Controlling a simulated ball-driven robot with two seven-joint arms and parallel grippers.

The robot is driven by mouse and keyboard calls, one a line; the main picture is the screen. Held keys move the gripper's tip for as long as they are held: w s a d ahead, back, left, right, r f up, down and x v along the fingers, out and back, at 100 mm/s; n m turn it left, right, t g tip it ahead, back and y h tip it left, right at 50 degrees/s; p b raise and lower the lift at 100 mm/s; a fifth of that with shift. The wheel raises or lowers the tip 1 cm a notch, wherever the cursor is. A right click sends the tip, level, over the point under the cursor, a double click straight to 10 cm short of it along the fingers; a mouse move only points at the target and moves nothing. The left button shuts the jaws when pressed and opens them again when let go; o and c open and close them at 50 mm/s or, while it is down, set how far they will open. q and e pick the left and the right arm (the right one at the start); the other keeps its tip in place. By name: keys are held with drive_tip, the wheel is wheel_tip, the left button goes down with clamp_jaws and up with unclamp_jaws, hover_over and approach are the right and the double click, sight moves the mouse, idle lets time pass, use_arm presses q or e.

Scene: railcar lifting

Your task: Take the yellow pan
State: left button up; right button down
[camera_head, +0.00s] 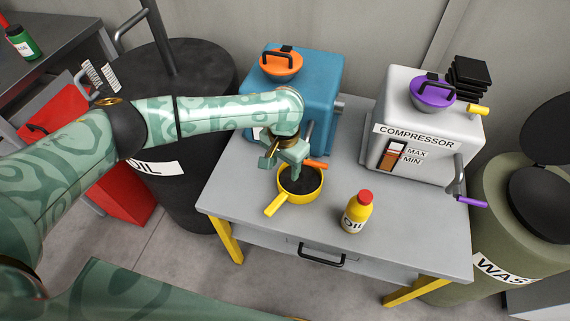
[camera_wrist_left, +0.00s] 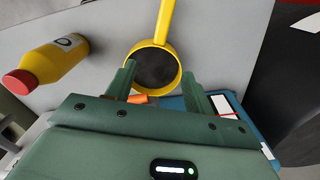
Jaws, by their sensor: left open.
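The yellow pan (camera_head: 317,191) sits on the grey table in front of the blue machine. Its interior is dark and its handle points toward the front left in the head view. In the left wrist view the pan (camera_wrist_left: 178,72) lies just beyond the fingertips, with its handle pointing up and away. My left gripper (camera_head: 283,158) is open above the pan's far side, and it also shows in the left wrist view (camera_wrist_left: 160,78) with its fingers apart and nothing between them in its grasp. My right gripper is not in view.
A yellow oil bottle (camera_head: 356,214) with a red cap stands right of the pan. The blue machine (camera_head: 320,80) and the white compressor (camera_head: 430,115) stand behind on the table (camera_head: 225,200). A black oil barrel (camera_head: 185,195) is at left. The table's front right is clear.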

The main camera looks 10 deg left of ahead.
sight(284, 193)
use_arm(q)
wheel_tip(284, 193, down, 15)
drive_tip(key=b, duration=0.7)
drive_tip(key=shift+f, duration=0.1)
drive_tip(key=shift+d+f+b, duration=0.1)
drive_tip(key=shift+f+b, duration=0.3)
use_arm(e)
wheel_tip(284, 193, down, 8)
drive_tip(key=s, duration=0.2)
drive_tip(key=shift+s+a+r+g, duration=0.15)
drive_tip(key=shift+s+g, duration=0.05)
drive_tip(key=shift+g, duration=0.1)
use_arm(q)
clamp_jaws()
